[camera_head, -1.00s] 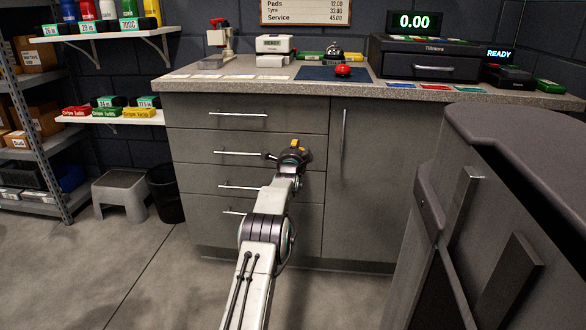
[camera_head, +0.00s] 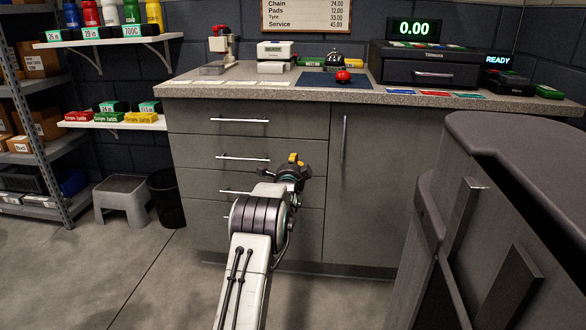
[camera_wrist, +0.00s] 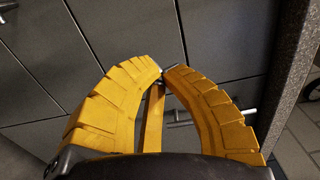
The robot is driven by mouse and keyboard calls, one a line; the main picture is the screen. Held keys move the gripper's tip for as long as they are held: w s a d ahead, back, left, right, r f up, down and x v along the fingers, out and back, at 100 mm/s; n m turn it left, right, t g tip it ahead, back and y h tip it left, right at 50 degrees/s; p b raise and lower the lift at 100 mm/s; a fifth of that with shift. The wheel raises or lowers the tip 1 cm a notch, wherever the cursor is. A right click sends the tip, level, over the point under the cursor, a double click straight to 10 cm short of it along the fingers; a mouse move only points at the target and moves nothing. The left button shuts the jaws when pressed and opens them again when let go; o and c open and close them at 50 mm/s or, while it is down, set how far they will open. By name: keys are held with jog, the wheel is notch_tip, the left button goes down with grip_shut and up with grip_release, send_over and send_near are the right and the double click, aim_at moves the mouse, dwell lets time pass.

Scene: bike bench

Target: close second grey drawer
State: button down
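The grey drawer unit (camera_head: 190,150) stands under the counter, with a stack of drawers on its left side. The second drawer from the top (camera_head: 200,152), with a horizontal bar handle (camera_head: 242,157), looks flush with the fronts around it; a small gap could not be told. My gripper (camera_wrist: 162,71) has its two yellow fingers curved together, tips meeting, with nothing visible held. In the head view, my gripper is just right of and below the second handle, close to the drawer fronts. My arm hides parts of the lower drawers. Contact with the front cannot be told.
A tall cupboard door (camera_head: 375,180) is right of the drawers. A dark-topped bench (camera_head: 520,140) fills the right foreground. A grey step stool (camera_head: 122,200) and black bin (camera_head: 166,198) stand left. The counter (camera_head: 290,90) carries a red item, a bell and a till.

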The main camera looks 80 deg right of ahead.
jog(key=shift+a+p, duration=0.35)
jog(key=shift+a, duration=1.85)
